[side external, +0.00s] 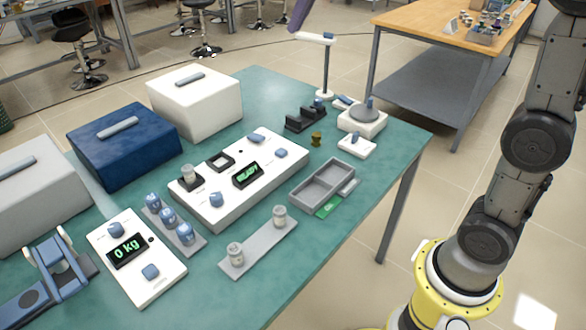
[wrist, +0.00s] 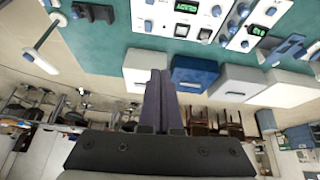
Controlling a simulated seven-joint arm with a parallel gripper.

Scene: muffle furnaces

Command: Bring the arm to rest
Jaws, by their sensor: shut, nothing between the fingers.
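My gripper (wrist: 156,80) shows in the wrist view with its two dark purple fingers pressed together and nothing between them. In the side view a purple tip, likely my gripper (side external: 297,22), shows at the top edge, above the far side of the teal table (side external: 262,88). The rest of the gripper is out of that picture. It touches nothing that I can see. My arm stands at the right on a yellow base.
White (side external: 195,100), blue (side external: 122,145) and grey (side external: 38,192) furnace boxes line the table's left. A panel (side external: 215,205), a scale (side external: 135,262) and a grey tray (side external: 322,186) sit in front. A tall post (side external: 326,68) stands at the back.

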